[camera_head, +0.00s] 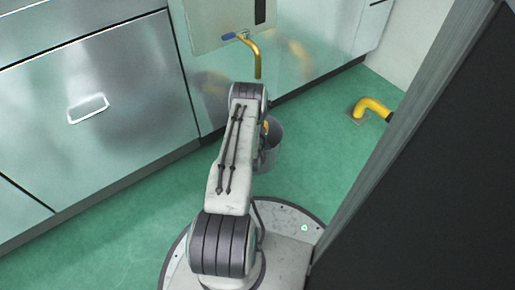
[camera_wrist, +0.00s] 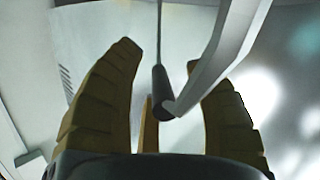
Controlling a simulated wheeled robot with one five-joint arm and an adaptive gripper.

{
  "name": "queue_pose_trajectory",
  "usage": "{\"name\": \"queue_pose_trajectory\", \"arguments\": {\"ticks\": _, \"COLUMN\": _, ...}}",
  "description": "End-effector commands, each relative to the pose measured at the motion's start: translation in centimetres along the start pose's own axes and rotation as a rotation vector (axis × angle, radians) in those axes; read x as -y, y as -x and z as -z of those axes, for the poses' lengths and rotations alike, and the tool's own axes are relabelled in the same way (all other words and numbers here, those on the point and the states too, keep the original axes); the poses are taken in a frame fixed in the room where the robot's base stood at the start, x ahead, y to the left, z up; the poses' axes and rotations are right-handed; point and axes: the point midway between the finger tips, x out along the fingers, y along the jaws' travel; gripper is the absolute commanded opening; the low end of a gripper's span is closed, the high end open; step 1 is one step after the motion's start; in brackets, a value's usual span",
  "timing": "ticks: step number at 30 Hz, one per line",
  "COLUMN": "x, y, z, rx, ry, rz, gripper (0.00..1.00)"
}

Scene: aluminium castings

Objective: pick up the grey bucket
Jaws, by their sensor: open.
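The grey bucket (camera_head: 273,150) stands on the green floor in the head view, partly hidden behind my arm. My gripper is mostly hidden by the arm there, with a small yellow piece showing at the bucket's rim. A dark cylindrical grip on a thin rod (camera_wrist: 162,95) and a pale angled bar show between and beyond the fingers. I cannot tell for sure whether these belong to the bucket, or whether the fingers touch anything.
Steel cabinets (camera_head: 110,85) line the back and left. A yellow tap (camera_head: 256,58) with a blue lever juts out above the bucket. A yellow floor pipe (camera_head: 373,106) is at right, beside a large dark panel (camera_head: 430,180). Green floor (camera_head: 115,235) is open at left.

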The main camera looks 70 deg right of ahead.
Motion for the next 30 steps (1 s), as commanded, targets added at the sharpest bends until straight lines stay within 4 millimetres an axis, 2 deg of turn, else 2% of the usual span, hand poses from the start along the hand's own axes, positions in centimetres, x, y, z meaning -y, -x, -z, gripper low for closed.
{"name": "queue_pose_trajectory", "arguments": {"ticks": 2, "x": 0.00, "y": 0.01, "z": -0.01, "rx": 0.000, "ry": 0.000, "rz": 0.000, "gripper": 0.48}}
{"name": "queue_pose_trajectory", "arguments": {"ticks": 18, "x": 0.06, "y": 0.04, "z": -0.11, "rx": 0.002, "ry": 0.000, "rz": 0.001, "gripper": 0.00}}
{"name": "queue_pose_trajectory", "arguments": {"ticks": 29, "x": 0.17, "y": 0.09, "z": -0.34, "rx": 0.008, "ry": 0.001, "rz": 0.004, "gripper": 0.00}}
{"name": "queue_pose_trajectory", "arguments": {"ticks": 30, "x": 0.00, "y": -0.05, "z": 0.13, "rx": -0.004, "ry": 0.001, "rz": -0.001, "gripper": 0.00}}
